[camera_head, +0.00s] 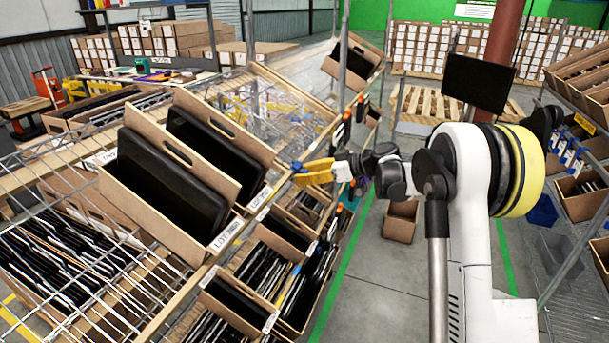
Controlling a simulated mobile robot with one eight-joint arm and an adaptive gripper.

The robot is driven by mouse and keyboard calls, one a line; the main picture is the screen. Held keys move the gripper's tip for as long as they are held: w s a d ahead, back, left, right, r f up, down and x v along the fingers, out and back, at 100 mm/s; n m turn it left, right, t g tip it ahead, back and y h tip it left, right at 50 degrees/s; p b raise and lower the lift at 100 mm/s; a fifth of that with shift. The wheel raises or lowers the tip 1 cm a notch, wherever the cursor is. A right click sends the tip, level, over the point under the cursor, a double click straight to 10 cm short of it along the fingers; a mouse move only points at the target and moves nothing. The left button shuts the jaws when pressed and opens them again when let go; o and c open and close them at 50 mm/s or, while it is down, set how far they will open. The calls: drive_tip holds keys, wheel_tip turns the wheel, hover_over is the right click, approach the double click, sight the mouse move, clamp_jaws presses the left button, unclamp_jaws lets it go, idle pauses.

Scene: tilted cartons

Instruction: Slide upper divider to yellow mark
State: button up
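Two tilted cardboard cartons with black, flat contents stand on the upper rack at left: the nearer carton (222,232) and one behind it (262,190). Brown cardboard panels with oval hand slots rise behind the contents: a nearer panel (165,140) and a farther panel (215,118). I cannot tell which piece is the upper divider, and no yellow mark is clearly identifiable on the rack. My gripper (313,172) is just right of the farther carton, near the rack's front edge. Yellow and blue parts show at its end; whether it holds anything is unclear.
Tilted cartons with dark contents fill the lower rack level (262,270). Wire mesh shelving (60,180) lies at left and a metal upright stands behind the cartons. An open carton (401,222) is on the aisle floor. The grey floor (385,290) in front is mostly clear.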

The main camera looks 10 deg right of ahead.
clamp_jaws()
drive_tip(key=s+a, duration=0.9)
drive_tip(key=s, duration=0.3)
drive_tip(key=shift+s, duration=0.2)
drive_tip(key=shift+o, duration=2.3)
unclamp_jaws()
drive_tip(key=shift+s+a, duration=0.15)
drive_tip(key=shift+d, duration=0.2)
